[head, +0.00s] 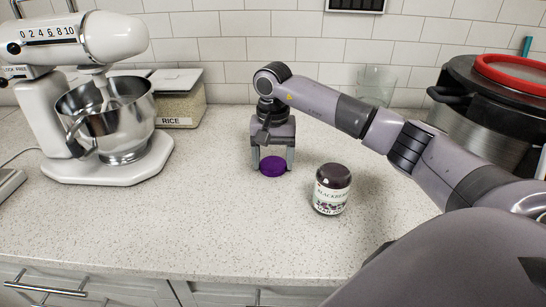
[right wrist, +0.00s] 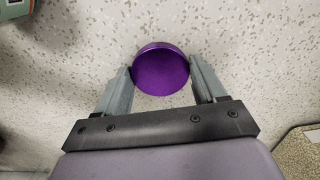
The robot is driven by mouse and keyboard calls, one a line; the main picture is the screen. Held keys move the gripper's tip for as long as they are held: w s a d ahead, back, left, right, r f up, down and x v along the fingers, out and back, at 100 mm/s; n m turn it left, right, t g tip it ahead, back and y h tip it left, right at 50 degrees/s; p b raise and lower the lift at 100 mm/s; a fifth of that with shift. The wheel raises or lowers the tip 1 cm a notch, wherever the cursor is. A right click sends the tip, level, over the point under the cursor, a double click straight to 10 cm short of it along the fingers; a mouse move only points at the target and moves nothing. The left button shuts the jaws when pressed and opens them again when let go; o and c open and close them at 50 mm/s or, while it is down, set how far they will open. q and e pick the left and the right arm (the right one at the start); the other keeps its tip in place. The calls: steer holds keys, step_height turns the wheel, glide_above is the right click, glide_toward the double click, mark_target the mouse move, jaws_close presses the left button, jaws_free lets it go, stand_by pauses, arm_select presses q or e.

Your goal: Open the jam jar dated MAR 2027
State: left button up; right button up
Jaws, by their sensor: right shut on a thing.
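My right gripper (head: 273,163) is shut on a round purple lid (head: 272,166), low over the counter. The lid also shows in the right wrist view (right wrist: 162,72) between the two fingertips of the right gripper (right wrist: 161,80). Whether the lid touches the counter I cannot tell. A glass jam jar (head: 330,190) with a blackberry label stands upright to the right of the gripper, apart from it. Its top looks dark, without a bright purple lid like the held one. The small date print on its label is too small to read surely. My left gripper is not in view.
A white stand mixer (head: 100,100) and a rice container (head: 180,98) stand at the left back. A clear glass (head: 376,84) stands behind my right arm. A large pot (head: 470,120) with a red-rimmed item on top is at the right. The front middle counter (head: 220,225) is clear.

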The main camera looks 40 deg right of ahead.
mark_target(273, 164)
steer(key=o, duration=1.2)
steer(key=shift+c, duration=0.2)
step_height(273, 164, up, 12)
steer(key=shift+b, duration=0.35)
steer(key=shift+r, duration=0.1)
